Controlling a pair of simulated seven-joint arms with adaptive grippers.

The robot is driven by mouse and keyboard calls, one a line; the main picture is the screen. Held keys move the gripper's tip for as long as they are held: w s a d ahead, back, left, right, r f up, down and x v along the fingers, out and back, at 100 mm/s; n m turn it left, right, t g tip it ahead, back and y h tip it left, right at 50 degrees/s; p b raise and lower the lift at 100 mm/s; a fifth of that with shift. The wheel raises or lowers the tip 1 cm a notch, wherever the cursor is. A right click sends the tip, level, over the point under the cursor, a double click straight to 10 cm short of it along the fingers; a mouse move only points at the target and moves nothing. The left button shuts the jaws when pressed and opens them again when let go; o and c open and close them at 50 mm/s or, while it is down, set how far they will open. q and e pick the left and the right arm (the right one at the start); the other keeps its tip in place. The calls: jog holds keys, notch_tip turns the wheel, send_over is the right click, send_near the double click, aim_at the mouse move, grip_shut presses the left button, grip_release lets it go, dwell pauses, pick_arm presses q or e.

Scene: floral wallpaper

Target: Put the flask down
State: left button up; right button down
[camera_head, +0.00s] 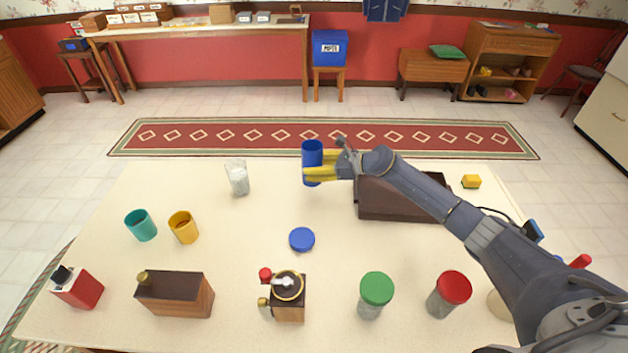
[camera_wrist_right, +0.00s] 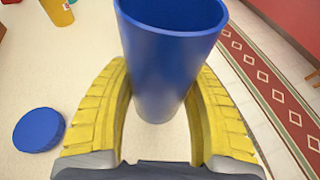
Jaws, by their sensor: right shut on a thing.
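The flask (camera_head: 312,152) is a blue open-topped cylinder near the far edge of the table (camera_head: 255,215). My right gripper (camera_head: 318,172) has its yellow fingers shut around the flask. In the right wrist view the flask (camera_wrist_right: 168,65) stands upright between the two fingers (camera_wrist_right: 160,115). I cannot tell whether its base touches the tabletop. A round blue lid (camera_head: 302,239) lies apart on the table, nearer to me; it also shows in the right wrist view (camera_wrist_right: 38,130). My left gripper is not in view.
A dark brown box (camera_head: 400,207) stands right of the flask, under my right arm. A glass jar (camera_head: 237,178), a teal cup (camera_head: 140,225) and a yellow cup (camera_head: 183,228) stand left. A grinder (camera_head: 288,308) and lidded jars (camera_head: 370,311) line the front. The table between flask and lid is clear.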

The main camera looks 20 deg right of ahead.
jog(key=shift+f, duration=2.95)
jog(key=shift+f, duration=0.2)
jog(key=c, duration=0.5)
grip_release()
jog(key=shift+r, duration=0.15)
jog(key=shift+v, duration=2.75)
